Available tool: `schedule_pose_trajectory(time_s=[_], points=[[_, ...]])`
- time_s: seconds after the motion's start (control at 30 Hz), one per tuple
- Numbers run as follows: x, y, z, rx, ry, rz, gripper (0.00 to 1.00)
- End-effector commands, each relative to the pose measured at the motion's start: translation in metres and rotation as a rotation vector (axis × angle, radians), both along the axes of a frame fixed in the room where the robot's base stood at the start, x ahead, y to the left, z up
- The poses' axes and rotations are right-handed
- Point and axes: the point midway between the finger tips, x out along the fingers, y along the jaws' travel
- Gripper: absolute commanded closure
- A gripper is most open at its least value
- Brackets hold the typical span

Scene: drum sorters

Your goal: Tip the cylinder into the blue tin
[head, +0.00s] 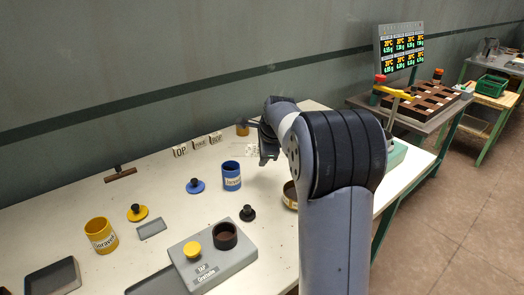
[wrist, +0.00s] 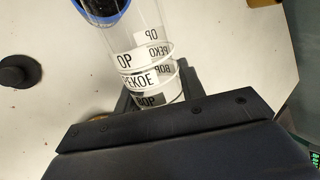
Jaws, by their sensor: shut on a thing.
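The blue tin (head: 232,177) stands upright on the white table, with a pale label on its side. My gripper (head: 268,150) is to the right of the tin and partly hidden by my arm. In the wrist view my gripper (wrist: 155,97) is shut on a clear cylinder (wrist: 140,62) marked OP, PEKOE and BOP. The cylinder's far end overlaps a blue rim with a dark inside (wrist: 100,8) at the top edge of the wrist view. I cannot tell whether they touch, or what the cylinder holds.
A blue lid (head: 195,186), a black knobbed lid (head: 247,212), a yellow tin (head: 101,234) and a yellow lid (head: 137,212) are on the table. A grey block with a yellow button (head: 192,248) stands in front. Small sign cards (head: 199,144) stand behind. A round tin (head: 290,195) is partly behind my arm.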

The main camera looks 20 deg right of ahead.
Motion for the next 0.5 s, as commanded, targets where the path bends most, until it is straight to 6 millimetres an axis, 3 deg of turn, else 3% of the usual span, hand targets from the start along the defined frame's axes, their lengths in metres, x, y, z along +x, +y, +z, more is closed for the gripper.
schedule_pose_trajectory(time_s=[0.5], points=[[0.002, 0.01, 0.03, 0.418, -0.076, -0.003, 0.87]])
